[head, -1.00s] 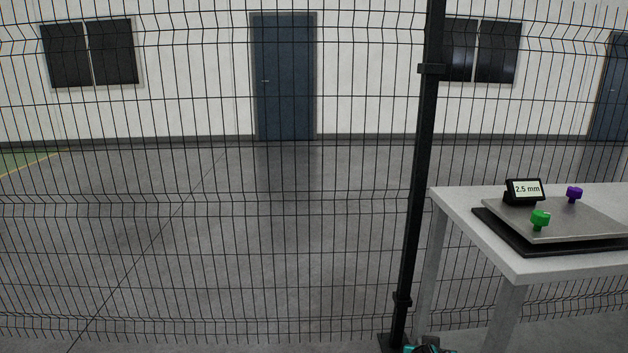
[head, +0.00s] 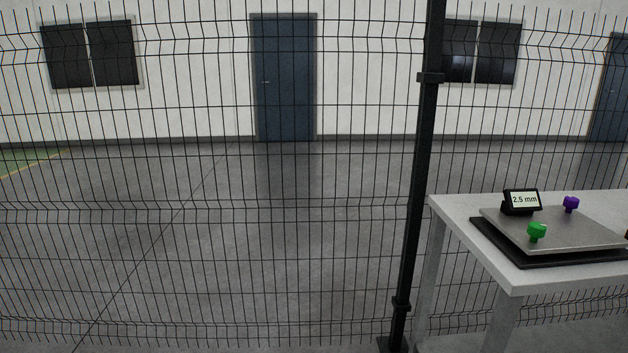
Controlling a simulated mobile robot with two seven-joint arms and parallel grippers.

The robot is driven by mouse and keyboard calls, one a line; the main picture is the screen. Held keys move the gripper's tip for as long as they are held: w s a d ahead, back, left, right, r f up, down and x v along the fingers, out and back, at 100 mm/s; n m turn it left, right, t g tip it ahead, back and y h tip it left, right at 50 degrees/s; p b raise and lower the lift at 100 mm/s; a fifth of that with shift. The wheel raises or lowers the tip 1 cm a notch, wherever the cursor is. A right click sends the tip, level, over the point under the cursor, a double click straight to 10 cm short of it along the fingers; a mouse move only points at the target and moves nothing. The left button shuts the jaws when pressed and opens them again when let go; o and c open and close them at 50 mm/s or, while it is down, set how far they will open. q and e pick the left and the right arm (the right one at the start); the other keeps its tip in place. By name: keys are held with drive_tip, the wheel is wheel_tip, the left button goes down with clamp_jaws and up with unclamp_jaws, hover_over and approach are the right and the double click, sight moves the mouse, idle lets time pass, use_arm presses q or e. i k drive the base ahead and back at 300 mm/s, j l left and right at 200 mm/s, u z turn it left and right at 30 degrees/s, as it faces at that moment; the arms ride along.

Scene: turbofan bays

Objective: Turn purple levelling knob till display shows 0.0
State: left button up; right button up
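The purple levelling knob (head: 571,204) stands at the back of a grey metal plate (head: 560,232) on the table at the right. A green knob (head: 536,231) stands at the plate's front left corner. The small black display (head: 523,202) beside the plate's back left corner reads 2.5 mm. The plate lies over a black base (head: 520,254). Neither of my grippers is in view, and nothing touches the purple knob.
The white table (head: 470,233) runs off the right edge, where a small orange-brown bit (head: 627,234) is cut off. A wire mesh fence (head: 200,211) with a black post (head: 415,200) stands behind and left of the table. Grey floor lies beyond.

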sight(570, 203)
drive_tip(key=z, duration=1.3)
